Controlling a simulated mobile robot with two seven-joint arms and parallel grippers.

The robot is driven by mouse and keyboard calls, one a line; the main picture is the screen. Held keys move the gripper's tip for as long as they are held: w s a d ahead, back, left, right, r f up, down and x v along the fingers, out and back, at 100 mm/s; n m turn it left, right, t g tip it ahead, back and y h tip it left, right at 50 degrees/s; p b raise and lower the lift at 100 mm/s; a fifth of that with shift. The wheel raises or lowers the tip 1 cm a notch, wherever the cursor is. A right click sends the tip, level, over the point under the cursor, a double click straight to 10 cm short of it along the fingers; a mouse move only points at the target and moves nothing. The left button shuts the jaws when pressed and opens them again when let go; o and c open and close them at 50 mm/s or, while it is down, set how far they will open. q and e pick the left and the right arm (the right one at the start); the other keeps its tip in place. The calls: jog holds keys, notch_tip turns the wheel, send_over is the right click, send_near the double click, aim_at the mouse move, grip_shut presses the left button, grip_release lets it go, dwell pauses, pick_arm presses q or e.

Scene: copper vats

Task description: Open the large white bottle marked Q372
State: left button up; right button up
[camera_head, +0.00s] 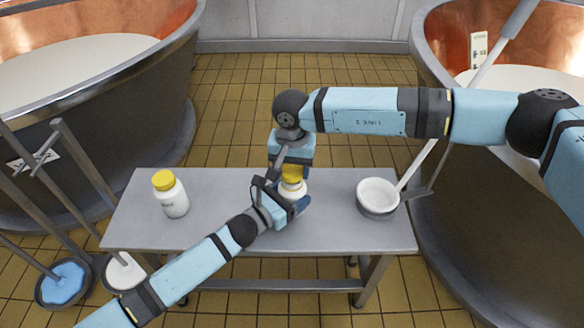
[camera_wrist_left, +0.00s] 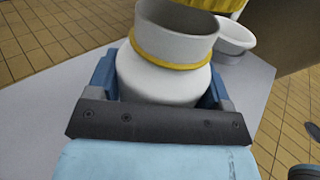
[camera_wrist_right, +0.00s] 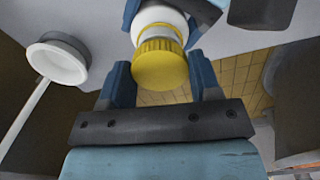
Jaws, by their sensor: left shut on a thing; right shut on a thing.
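A white bottle (camera_head: 291,188) stands over the middle of the grey table, partly hidden by my grippers; no marking on it can be read. My left gripper (camera_head: 287,204) is shut around its body, which also shows in the left wrist view (camera_wrist_left: 160,82). My right gripper (camera_head: 291,170) comes from above and is shut on the yellow cap (camera_wrist_right: 160,66). In the left wrist view the bottle's neck (camera_wrist_left: 178,32) is bare above a yellow ring, and the cap (camera_wrist_left: 205,4) is above the neck. Whether they still touch is unclear.
A second white bottle (camera_head: 174,202) with a yellow cap stands on the table (camera_head: 130,231) at left; its label is too small to read. A white bowl (camera_head: 377,197) stands at right. Large copper vats (camera_head: 110,95) flank the table. Poles lean at left.

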aim_at(292, 170)
jog(key=shift+r, duration=2.05)
pick_arm(q)
jog(key=o, duration=1.7)
jog(key=shift+o, duration=0.2)
jog(key=shift+s+a, duration=0.1)
